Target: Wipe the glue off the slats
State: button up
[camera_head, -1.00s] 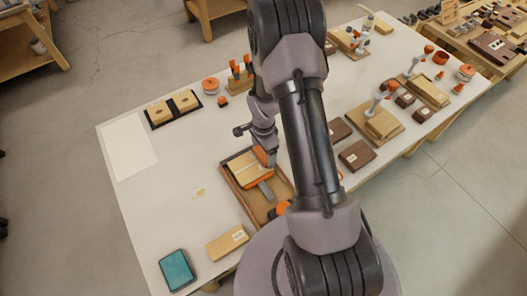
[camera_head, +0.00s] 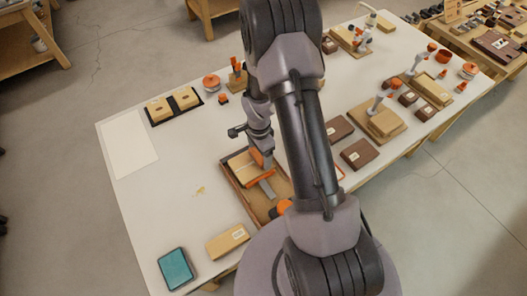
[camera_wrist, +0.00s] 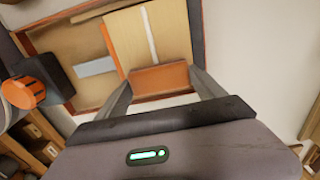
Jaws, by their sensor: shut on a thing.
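The slats (camera_head: 247,170) lie flat in a shallow brown wooden tray (camera_head: 228,184). In the wrist view the pale slats (camera_wrist: 126,38) have a whitish glue line (camera_wrist: 149,36) running along them. An orange strip shows along their left edge. My gripper (camera_head: 264,163) is low over the end of the slats. In the wrist view my gripper (camera_wrist: 162,90) is shut on an orange-brown block (camera_wrist: 160,78), which sits at the near end of the slats. I cannot tell whether the block presses on them. Its underside is hidden.
A teal pad (camera_head: 177,269) and a wooden block (camera_head: 228,242) lie at the near left. Yellowish marks (camera_head: 199,191) spot the table. White sheet (camera_head: 128,145) lies far left.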

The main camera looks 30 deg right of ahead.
aim_at(248, 165)
jog(key=shift+s+a+f+b, duration=0.15)
jog(key=shift+a+b, duration=0.55)
jog(key=shift+a, duration=1.3)
jog(key=shift+a+b, duration=0.6)
jog(key=shift+a, duration=1.8)
jog(key=shift+d, duration=0.1)
jog(key=shift+d+b, duration=0.3)
jog(key=shift+d, duration=1.65)
jog(key=shift+w+d, duration=0.2)
jog(key=shift+d, duration=3.15)
jog(key=shift+a+b, duration=0.15)
jog(key=shift+b, duration=0.15)
